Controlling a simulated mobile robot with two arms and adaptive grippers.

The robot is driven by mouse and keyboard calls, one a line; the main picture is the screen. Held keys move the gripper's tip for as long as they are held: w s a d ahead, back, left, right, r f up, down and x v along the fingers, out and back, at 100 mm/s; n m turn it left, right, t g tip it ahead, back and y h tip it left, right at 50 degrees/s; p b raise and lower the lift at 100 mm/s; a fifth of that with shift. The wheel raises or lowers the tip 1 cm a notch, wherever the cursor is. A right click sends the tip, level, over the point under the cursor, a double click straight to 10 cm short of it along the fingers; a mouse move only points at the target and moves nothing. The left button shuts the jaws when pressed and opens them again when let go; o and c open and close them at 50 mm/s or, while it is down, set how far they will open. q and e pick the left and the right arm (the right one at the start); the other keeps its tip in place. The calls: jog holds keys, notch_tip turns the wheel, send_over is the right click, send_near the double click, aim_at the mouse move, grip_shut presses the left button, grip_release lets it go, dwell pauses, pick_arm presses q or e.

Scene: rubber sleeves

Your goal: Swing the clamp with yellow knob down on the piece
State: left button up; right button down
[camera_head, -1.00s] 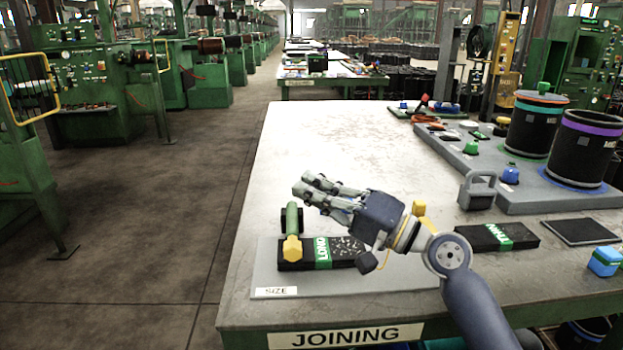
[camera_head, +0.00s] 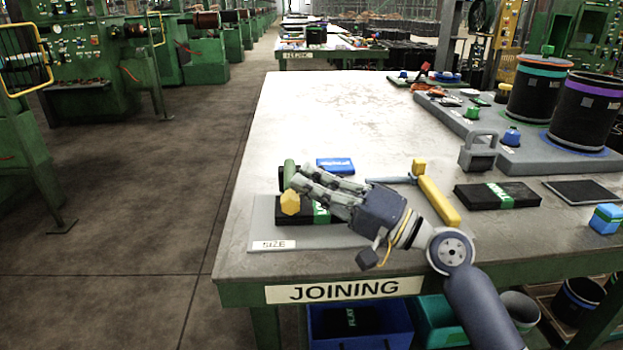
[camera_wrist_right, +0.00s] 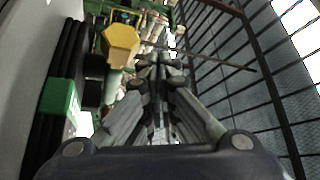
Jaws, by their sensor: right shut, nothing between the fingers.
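The clamp's yellow knob (camera_head: 290,203) sits on the end of a green arm (camera_head: 289,171), at the left end of the piece. The piece is a black block with a green label (camera_head: 321,213), on the grey fixture plate (camera_head: 262,232) marked SIZE. My right gripper (camera_head: 297,180) is shut and empty, with its fingertips close beside the green arm and knob. It hides part of the arm and piece. In the right wrist view, the knob (camera_wrist_right: 121,43) is left of the fingertips (camera_wrist_right: 158,66); contact cannot be told. My left gripper is not in view.
A blue block (camera_head: 335,165) lies behind my gripper. A yellow-handled tool (camera_head: 438,200) and a black block with a green label (camera_head: 497,195) lie to the right. A grey weight (camera_head: 478,156) stands beyond. The table's far left part is clear.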

dwell(0.5)
jog(key=v, duration=1.2)
